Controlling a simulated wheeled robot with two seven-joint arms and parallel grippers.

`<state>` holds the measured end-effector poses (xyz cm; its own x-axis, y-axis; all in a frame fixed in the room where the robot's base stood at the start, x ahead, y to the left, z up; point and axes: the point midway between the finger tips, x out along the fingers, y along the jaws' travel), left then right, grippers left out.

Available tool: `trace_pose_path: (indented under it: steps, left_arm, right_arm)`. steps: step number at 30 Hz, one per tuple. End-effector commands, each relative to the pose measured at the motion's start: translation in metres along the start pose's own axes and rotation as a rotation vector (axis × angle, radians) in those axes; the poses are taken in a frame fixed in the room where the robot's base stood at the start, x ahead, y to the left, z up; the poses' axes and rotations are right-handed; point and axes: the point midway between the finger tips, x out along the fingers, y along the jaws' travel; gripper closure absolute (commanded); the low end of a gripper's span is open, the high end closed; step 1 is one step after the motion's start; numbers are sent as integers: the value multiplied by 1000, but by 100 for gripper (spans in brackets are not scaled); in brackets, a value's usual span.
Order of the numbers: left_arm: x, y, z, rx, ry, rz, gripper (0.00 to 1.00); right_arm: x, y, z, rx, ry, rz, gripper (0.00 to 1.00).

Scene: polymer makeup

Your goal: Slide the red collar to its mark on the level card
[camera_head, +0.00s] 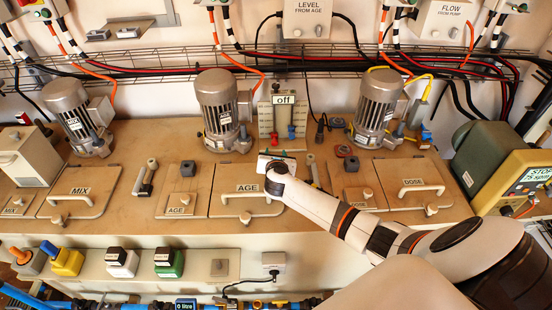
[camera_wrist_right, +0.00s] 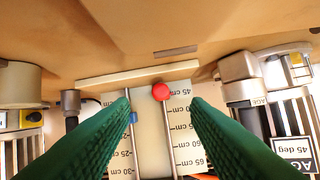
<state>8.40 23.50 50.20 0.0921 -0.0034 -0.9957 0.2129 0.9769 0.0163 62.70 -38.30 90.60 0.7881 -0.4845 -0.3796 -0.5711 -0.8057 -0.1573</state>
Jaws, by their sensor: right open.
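The level card (camera_head: 266,118) stands upright at the back middle of the bench, under an "off" sign. In the right wrist view the card (camera_wrist_right: 148,145) shows cm marks, with 45 to 65 down its right side. My left gripper is out of view.
Motors stand left (camera_head: 217,105) and right (camera_head: 378,108) of the card. The AGE hatch (camera_head: 230,205) with its raised handle lies in front. A wire cable tray (camera_head: 150,62) runs along the back wall. A green machine (camera_head: 485,150) stands at the right.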

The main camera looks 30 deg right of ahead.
Motion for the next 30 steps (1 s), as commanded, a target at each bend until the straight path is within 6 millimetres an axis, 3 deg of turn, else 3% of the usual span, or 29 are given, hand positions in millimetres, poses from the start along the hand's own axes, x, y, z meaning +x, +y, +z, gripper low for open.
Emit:
trace_pose_path:
  steps: [6, 12, 30]
  left_arm:
    - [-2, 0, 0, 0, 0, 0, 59]
    - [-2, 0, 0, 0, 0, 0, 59]
    - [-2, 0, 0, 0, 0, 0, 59]
  right_arm:
    - [-34, 0, 1, -3, 0, -1, 57]
    - [-49, 0, 1, -2, -1, -1, 57]
    - [-50, 0, 1, -1, 0, 0, 57]
